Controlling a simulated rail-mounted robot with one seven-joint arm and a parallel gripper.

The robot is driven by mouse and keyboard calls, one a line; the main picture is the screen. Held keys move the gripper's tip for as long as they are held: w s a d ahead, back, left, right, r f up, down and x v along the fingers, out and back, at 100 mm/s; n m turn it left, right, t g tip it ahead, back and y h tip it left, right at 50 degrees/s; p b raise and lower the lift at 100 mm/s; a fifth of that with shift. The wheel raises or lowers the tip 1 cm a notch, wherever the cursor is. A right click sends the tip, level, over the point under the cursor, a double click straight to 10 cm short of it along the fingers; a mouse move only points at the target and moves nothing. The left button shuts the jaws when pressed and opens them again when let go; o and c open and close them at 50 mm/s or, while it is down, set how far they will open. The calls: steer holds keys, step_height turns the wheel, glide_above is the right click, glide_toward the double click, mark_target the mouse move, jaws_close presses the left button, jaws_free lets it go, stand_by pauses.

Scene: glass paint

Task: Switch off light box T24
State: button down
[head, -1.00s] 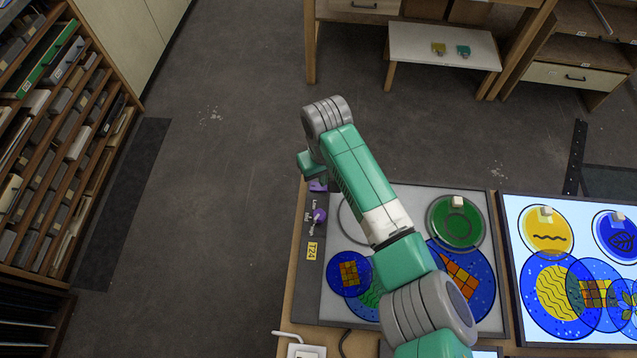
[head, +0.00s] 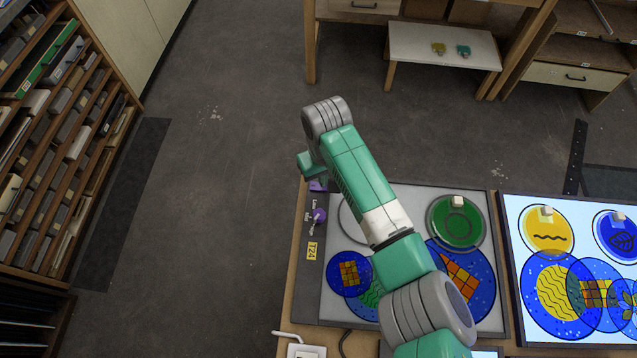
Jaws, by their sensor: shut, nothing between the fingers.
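Light box T24 (head: 308,283) lies on the bench, with a yellow T24 label (head: 311,251) on its dark left strip. Its panel looks grey and unlit beside the bright box to its right. A purple knob (head: 319,215) sits on the strip beside small level markings. Another purple part (head: 316,186) shows at the strip's far end, mostly hidden under my wrist; I cannot tell its position. My gripper (head: 318,178) is shut and points down over this far end, largely hidden by my arm. Whether it touches the purple part cannot be seen.
Painted glass discs, including a green one (head: 455,222) with a pale knob, lie on T24, partly under my arm. A lit light box (head: 514,287) with more discs adjoins it on the right. A low white table (head: 420,45) stands beyond. The floor on the left is clear.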

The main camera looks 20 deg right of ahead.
steer(key=shift+f+b, duration=0.35)
steer(key=shift+f, duration=0.45)
step_height(320, 180, up, 7)
steer(key=p, duration=0.7)
steer(key=shift+r+p, duration=0.15)
steer(key=shift+p, duration=0.25)
